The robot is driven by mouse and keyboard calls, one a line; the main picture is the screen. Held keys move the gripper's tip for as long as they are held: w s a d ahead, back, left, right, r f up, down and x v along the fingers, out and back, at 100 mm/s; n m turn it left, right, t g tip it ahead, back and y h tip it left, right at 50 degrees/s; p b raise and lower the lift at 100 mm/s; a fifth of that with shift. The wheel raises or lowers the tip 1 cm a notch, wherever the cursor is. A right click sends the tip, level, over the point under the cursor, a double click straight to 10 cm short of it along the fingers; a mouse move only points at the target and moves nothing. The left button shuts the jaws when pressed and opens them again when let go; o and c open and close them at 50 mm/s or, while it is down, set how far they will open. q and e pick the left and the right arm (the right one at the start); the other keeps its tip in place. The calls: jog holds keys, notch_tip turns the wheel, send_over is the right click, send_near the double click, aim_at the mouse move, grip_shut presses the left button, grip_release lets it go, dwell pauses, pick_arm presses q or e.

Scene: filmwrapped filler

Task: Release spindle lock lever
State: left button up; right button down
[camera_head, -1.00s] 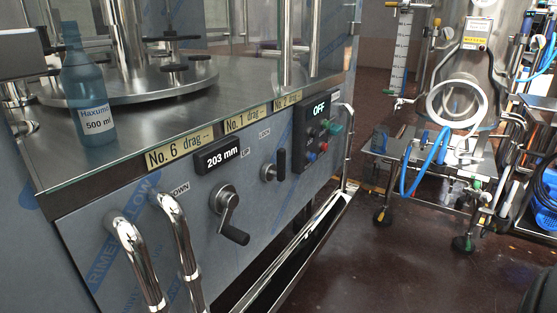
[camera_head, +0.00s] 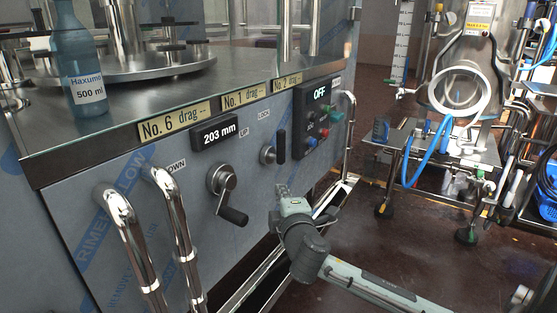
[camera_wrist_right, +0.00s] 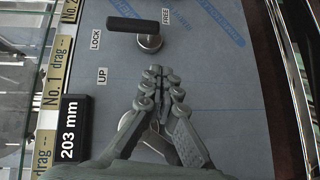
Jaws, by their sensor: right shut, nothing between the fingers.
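The spindle lock lever is a black handle (camera_head: 281,146) on a silver hub (camera_head: 267,155), on the front panel. In the head view the handle stands upright beside the LOCK label (camera_head: 264,113). In the right wrist view, the lever (camera_wrist_right: 135,24) lies between the LOCK label (camera_wrist_right: 96,40) and the FREE label (camera_wrist_right: 166,17). My right gripper (camera_head: 281,188) is below the lever in the head view. In the right wrist view its fingertips (camera_wrist_right: 156,72) are together, empty, and apart from the lever. My left gripper is not in view.
A black-handled crank (camera_head: 228,197) sits left of the lever, partly behind my gripper in the wrist view. A control box (camera_head: 316,110) reading OFF is to the right. Bent steel rails (camera_head: 127,240) stand in front of the panel. A blue bottle (camera_head: 78,66) stands on top.

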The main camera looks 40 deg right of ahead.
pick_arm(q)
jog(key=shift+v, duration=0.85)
pick_arm(e)
jog(key=shift+n+t, duration=0.7)
jog(key=shift+t, duration=0.1)
jog(key=r, duration=0.5)
jog(key=shift+w+a, duration=0.25)
jog(key=shift+a, duration=0.1)
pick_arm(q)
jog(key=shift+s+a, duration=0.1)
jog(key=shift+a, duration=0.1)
pick_arm(e)
send_near(278, 149)
jog(key=w+a+r, duration=0.1)
jog(key=w+a, duration=0.1)
jog(key=w, duration=0.3)
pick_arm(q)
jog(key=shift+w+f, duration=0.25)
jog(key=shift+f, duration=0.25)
pick_arm(e)
jog(key=shift+w+d+r, duration=0.1)
jog(key=shift+w+d, duration=0.1)
jog(key=shift+d, duration=0.4)
jog(key=shift+w+d+r, duration=0.1)
jog(key=shift+w+d, duration=0.1)
jog(key=shift+d, duration=0.45)
jog(key=shift+w+d, duration=0.2)
jog(key=shift+d, duration=0.4)
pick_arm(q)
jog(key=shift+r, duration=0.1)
